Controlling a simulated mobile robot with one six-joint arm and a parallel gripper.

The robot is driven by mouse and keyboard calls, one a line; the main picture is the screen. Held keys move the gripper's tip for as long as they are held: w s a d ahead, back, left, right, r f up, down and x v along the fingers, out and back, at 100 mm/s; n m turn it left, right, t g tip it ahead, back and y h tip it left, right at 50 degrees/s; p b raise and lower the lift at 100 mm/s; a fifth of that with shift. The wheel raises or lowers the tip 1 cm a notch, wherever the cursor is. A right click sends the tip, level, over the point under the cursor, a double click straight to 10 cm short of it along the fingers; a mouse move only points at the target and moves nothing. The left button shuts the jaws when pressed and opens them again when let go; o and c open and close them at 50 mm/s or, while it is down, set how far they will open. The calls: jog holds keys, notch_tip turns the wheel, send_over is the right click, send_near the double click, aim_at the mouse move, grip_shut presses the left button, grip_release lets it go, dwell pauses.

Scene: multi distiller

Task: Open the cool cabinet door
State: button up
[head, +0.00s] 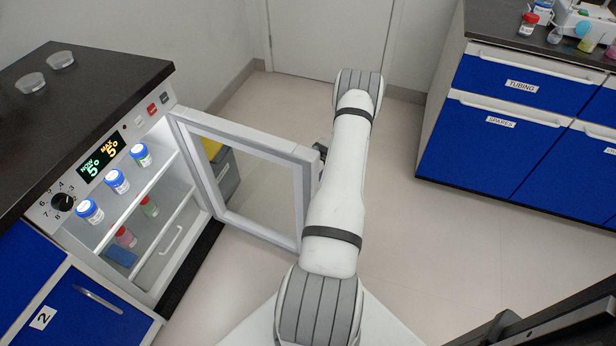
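The cool cabinet (150,205) stands at the left under a dark worktop. Its glass door, in a pale frame (250,137), is swung wide open into the room. Several bottles with blue lids, such as one bottle (117,182), stand on its upper shelf, and smaller bottles stand lower down. My arm reaches forward just right of the door's free edge. A small dark part of my gripper (321,150) shows between the door's outer corner and my arm. The fingers are mostly hidden behind the arm, so I cannot tell whether they touch the door.
Blue drawers (510,130) stand at the right under a dark top bearing bottles. A grey and yellow bin (222,168) is behind the open door. Blue cabinet fronts (85,305) are at the lower left. The floor (390,220) between the door and the drawers is clear.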

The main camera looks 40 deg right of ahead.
aim_at(316, 147)
jog(key=shift+r, duration=0.15)
notch_tip(316, 147, up, 10)
jog(key=p, duration=0.9)
jog(key=shift+f, duration=0.2)
jog(key=shift+c, duration=0.2)
